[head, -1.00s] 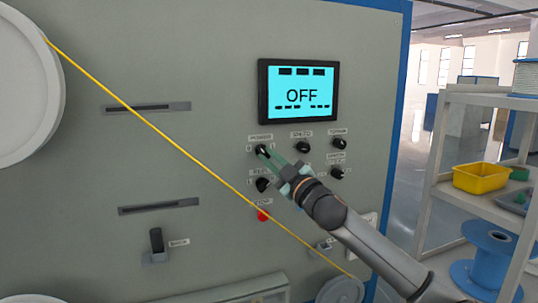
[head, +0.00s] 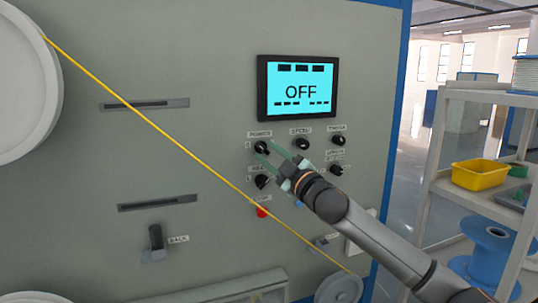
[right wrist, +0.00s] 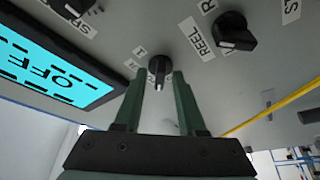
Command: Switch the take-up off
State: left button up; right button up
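The take-up's panel has a black power knob (head: 261,147) under a label at the left of the knob rows. The screen (head: 297,88) above reads OFF on cyan. My right gripper (head: 266,151) is open at the power knob, with one green finger on each side. In the right wrist view the knob (right wrist: 159,69) shows between or just beyond the fingertips (right wrist: 160,77), with gaps on both sides. It appears free of the fingers. Its white pointer mark faces the gripper. My left gripper is not in view.
Other knobs, such as the reel knob (head: 261,181), and a red button (head: 262,211) sit close by. A yellow cable (head: 150,133) runs diagonally across the panel, near my right gripper. A shelf with a yellow bin (head: 480,174) stands at the right.

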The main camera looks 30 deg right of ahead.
jog(key=shift+o, duration=0.2)
jog(key=shift+s+f, duration=0.1)
jog(key=shift+s+f+b, duration=0.15)
jog(key=shift+s+b, duration=0.05)
jog(key=shift+b, duration=0.1)
jog(key=b+v, duration=0.8)
jog(key=v, duration=0.3)
jog(key=shift+s, duration=0.4)
